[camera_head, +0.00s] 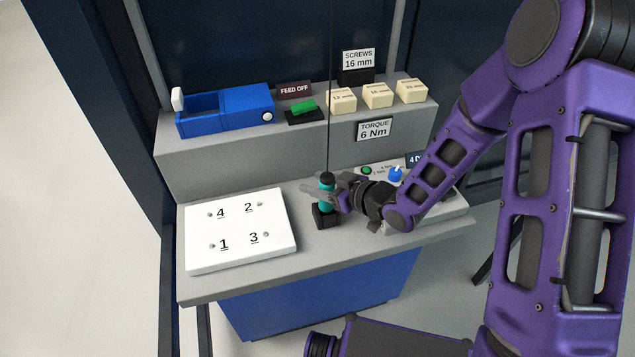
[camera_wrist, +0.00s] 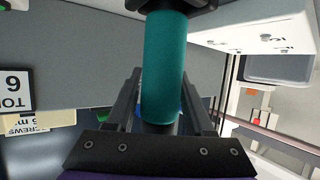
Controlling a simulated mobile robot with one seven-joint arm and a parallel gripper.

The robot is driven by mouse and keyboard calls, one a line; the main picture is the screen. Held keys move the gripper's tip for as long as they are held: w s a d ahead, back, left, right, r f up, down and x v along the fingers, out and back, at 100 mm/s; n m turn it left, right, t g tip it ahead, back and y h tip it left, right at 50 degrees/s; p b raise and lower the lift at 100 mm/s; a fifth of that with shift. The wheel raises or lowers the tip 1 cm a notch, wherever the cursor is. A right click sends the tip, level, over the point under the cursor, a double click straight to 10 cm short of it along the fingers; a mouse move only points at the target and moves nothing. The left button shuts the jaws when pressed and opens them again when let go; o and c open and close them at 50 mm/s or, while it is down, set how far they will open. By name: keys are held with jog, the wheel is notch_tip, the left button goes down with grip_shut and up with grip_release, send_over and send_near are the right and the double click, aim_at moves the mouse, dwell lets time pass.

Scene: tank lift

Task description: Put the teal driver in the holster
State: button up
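The teal driver (camera_head: 327,193) stands upright on the bench, with a black top and a thin cord rising above it. The holster (camera_head: 325,217) is a small black block directly beneath it; the driver's lower end is at or in it, and how deep it sits is hidden. My gripper (camera_head: 328,192) reaches in from the right at the driver's body. In the wrist view the teal driver (camera_wrist: 164,65) lies between the two fingers of my gripper (camera_wrist: 161,85), which appear close against its sides.
A white numbered plate (camera_head: 240,232) lies left of the holster. A grey unit with a blue knob (camera_head: 395,174) is to the right, behind my arm. The raised shelf holds a blue feeder (camera_head: 228,110), a green switch (camera_head: 304,107) and cream boxes (camera_head: 377,96).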

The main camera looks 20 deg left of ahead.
jog(key=shift+o, duration=1.3)
jog(key=shift+r, duration=0.15)
jog(key=shift+d+r+p, duration=0.15)
jog(key=shift+r+p, duration=0.05)
jog(key=shift+p, duration=0.1)
jog(key=p+v, duration=0.1)
jog(key=v, duration=1)
jog(key=shift+s+d, duration=0.2)
jog(key=shift+d, duration=0.05)
jog(key=shift+r, duration=0.15)
